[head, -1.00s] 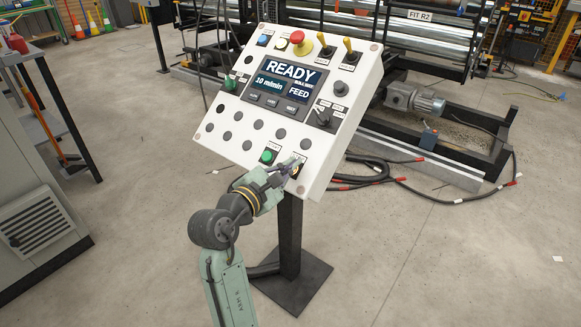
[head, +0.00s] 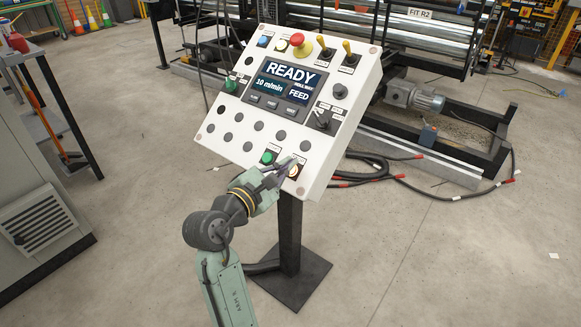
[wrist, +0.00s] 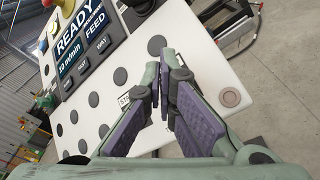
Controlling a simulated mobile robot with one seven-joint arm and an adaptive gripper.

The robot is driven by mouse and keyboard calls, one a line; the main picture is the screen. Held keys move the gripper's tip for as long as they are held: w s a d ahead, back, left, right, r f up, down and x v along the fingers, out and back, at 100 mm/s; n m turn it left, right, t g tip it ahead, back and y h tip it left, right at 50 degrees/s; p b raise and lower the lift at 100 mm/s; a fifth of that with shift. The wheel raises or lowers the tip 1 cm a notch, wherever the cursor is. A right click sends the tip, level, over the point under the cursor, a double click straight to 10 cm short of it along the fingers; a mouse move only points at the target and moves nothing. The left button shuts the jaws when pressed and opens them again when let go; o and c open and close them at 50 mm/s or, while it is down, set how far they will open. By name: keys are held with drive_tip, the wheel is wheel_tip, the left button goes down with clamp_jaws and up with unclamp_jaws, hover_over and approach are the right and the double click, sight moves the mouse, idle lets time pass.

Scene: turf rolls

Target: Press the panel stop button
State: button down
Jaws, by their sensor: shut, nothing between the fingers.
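The tilted white control panel (head: 320,165) stands on a dark post, its screen (head: 288,82) reading READY. At its lower edge, a small round reddish button with a pale rim (head: 293,171) sits right of a green button (head: 268,157). Its label is too small to read. My gripper (head: 286,164) is shut and empty, its fingertips just above and left of the reddish button. I cannot tell whether they touch the panel. In the wrist view, the closed fingers (wrist: 160,52) cover part of the panel and a label beginning "ST". The reddish button is hidden there.
A large red mushroom button (head: 301,44) and yellow toggle switches (head: 348,46) line the panel's top. A black selector (head: 323,120) is on its right side. Rollers and a motor (head: 418,98) stand behind.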

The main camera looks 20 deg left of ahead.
drive_tip(key=s+r+p, duration=0.1)
drive_tip(key=p, duration=0.1)
drive_tip(key=s+a+r+p, duration=0.1)
drive_tip(key=r, duration=0.1)
drive_tip(key=shift+s+r+p, duration=0.3)
drive_tip(key=shift+s+p, duration=0.1)
idle(0.4)
